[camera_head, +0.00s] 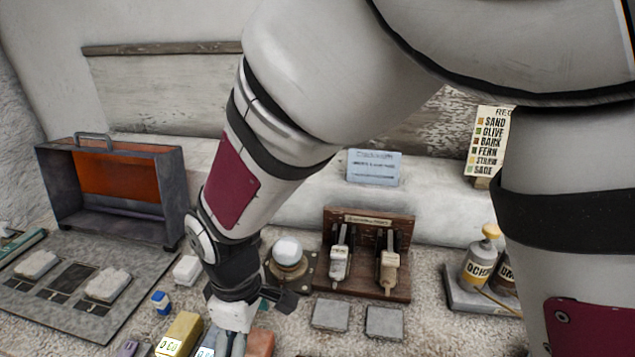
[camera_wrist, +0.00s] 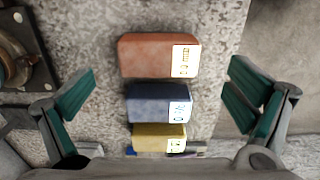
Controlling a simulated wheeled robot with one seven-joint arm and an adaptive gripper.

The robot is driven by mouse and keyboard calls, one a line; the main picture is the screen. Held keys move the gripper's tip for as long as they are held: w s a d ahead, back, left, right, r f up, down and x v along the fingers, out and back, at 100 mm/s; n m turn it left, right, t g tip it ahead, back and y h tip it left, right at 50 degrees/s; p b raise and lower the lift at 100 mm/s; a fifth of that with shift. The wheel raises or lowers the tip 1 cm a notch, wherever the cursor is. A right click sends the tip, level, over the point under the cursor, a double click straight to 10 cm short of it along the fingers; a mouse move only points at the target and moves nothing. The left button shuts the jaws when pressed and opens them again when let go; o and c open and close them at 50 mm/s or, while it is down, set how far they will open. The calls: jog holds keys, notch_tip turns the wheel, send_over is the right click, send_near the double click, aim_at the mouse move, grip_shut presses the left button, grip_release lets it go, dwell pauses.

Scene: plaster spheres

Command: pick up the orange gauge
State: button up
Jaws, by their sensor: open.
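The orange gauge is a terracotta-orange block (camera_wrist: 148,55) with a white label at its right end, at the top of the row in the wrist view. In the head view it shows partly, as a reddish block (camera_head: 261,342) at the bottom edge, right of my gripper (camera_head: 245,310). In the wrist view my gripper (camera_wrist: 163,75) is open and empty. Its teal-padded fingers stand left and right of the row, apart from the orange gauge, near its level in the picture.
A blue-grey block (camera_wrist: 147,102) and a yellow block (camera_wrist: 146,137) lie below the orange one in the wrist view. A mount with a pale ball (camera_head: 288,252) and a wooden stand (camera_head: 368,222) are behind. A grey panel (camera_head: 60,310) lies left, bottles (camera_head: 478,266) right.

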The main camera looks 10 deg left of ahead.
aim_at(254, 351)
notch_tip(254, 351, down, 5)
jog(key=shift+w+f, duration=0.1)
jog(key=shift+f, duration=0.05)
jog(key=c, duration=1.4)
jog(key=shift+r, duration=0.2)
jog(key=shift+r+p, duration=0.55)
jog(key=shift+r, duration=0.05)
jog(key=shift+s+d+r+p, duration=0.1)
jog(key=shift+s+r+p, duration=0.15)
jog(key=shift+r+p, duration=0.3)
jog(key=shift+s+d+r+p, duration=0.1)
jog(key=shift+s+r+p, duration=0.2)
jog(key=shift+r, duration=0.35)
jog(key=s+d+p, duration=0.2)
jog(key=s, duration=0.2)
jog(key=s+d+p, duration=0.1)
jog(key=s+d, duration=0.1)
jog(key=s, duration=0.2)
jog(key=s+d+r+p, duration=0.1)
jog(key=s+d+p, duration=0.1)
jog(key=s, duration=0.3)
jog(key=shift+d+p, duration=0.3)
jog(key=shift+d, duration=0.25)
